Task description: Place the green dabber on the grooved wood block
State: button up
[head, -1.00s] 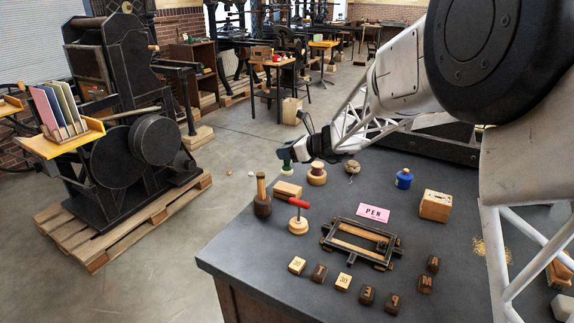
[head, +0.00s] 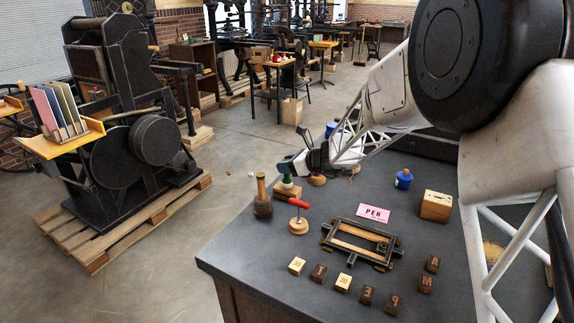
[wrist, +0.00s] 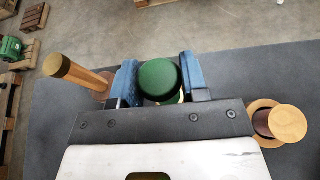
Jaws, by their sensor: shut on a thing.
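The green dabber (head: 287,181) is upright at the left back of the dark table, directly over the grooved wood block (head: 288,194). I cannot tell whether its base touches the block or hangs just above it. My gripper (head: 288,170) comes from the right and is shut on the dabber. In the wrist view, the dabber's round green top (wrist: 157,79) sits between the two blue fingers of my gripper (wrist: 158,83). The block is hidden there behind the dabber and gripper, so its groove does not show.
A round wooden piece (head: 317,180) is close right.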

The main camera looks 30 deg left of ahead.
jog(key=shift+f, duration=0.15)
jog(key=o, duration=1.2)
jog(key=shift+d+r, duration=0.15)
jog(key=shift+r, duration=0.05)
jog(key=v, duration=1.1)
jog(key=shift+d+r, duration=0.2)
jog(key=shift+d, duration=0.1)
